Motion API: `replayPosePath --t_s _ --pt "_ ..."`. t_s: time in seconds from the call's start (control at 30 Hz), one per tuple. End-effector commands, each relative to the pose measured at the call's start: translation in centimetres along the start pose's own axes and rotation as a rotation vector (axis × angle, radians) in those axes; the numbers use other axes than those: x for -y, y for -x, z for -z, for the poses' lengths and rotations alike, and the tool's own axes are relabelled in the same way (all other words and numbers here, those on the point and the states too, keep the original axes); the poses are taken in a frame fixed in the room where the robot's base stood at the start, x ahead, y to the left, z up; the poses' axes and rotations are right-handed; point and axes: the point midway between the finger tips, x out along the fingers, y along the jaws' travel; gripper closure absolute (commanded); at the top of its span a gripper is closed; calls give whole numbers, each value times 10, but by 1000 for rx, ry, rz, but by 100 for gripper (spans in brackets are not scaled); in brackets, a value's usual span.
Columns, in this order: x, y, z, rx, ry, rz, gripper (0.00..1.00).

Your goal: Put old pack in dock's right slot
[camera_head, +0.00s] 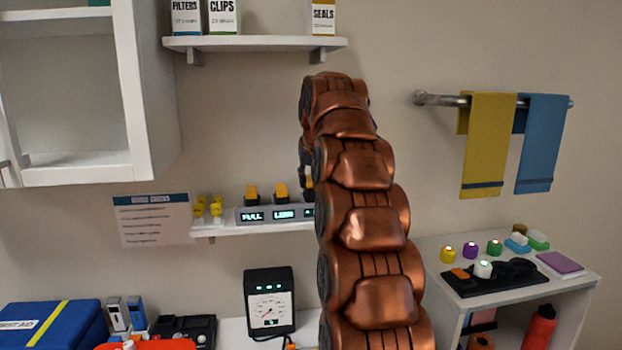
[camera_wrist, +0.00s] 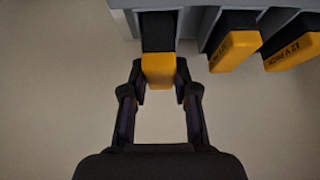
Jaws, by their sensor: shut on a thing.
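My gripper (camera_wrist: 160,82) is shut on a pack (camera_wrist: 158,68) with a yellow end and a black body. The pack's black part reaches the end slot of the grey dock (camera_wrist: 197,22) in the wrist view; how deep it sits I cannot tell. Two other yellow-ended packs (camera_wrist: 235,50) (camera_wrist: 295,52) are in the dock to its right there. In the head view the dock (camera_head: 267,216) stands on a wall shelf, with two packs (camera_head: 252,192) (camera_head: 280,192) upright in it. Its right end and most of my gripper are hidden behind my copper arm.
Small yellow items (camera_head: 208,206) stand left of the dock on the shelf (camera_head: 225,230). A black gauge box (camera_head: 268,290) stands below it. At the right is a white cabinet (camera_head: 570,285) with a black tray. A shelf with labelled boxes (camera_head: 255,42) hangs above.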

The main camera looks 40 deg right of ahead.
Motion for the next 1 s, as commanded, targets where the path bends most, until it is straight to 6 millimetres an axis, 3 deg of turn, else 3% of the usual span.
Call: replayPosePath --t_s 1.0 --pt "0 -13 -9 0 0 0 100"
